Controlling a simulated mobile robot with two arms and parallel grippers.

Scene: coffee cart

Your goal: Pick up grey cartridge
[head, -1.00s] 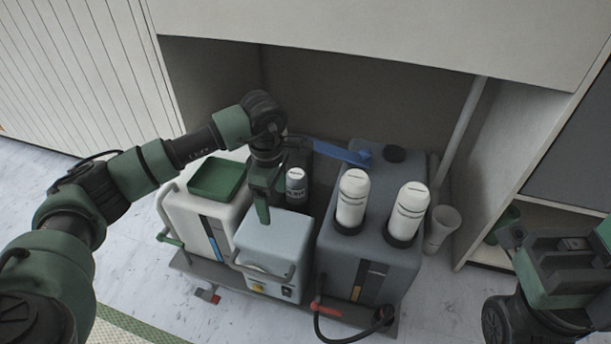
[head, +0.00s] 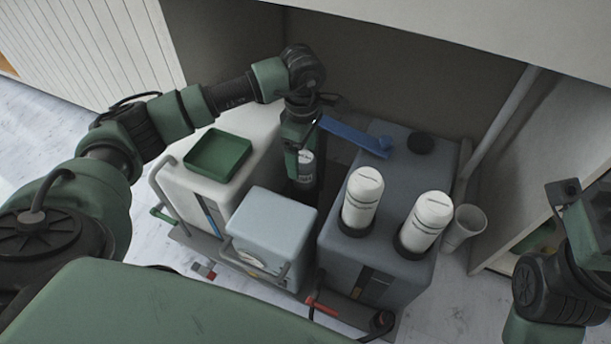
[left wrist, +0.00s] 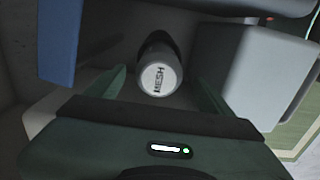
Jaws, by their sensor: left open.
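The grey cartridge (head: 306,165) stands upright in a dark holder between the white box and the dark grey tank, partly hidden by my left gripper (head: 298,150). In the left wrist view its round light top (left wrist: 159,79), with dark lettering that seems to read MESH, lies between the two fingers. My left gripper (left wrist: 160,90) is open and empty, pointing down at the cartridge with one finger on each side. Whether the fingers touch it cannot be told. My right gripper (head: 580,215) is cut off at the right edge; its jaws cannot be made out.
A blue lever (head: 355,138) reaches in from the right, close to my left gripper. A light blue-grey box (head: 270,215) stands in front. The dark tank (head: 345,260) holds two white bottles (head: 362,198) (head: 427,222). A green tray (head: 218,155) sits on the white box.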

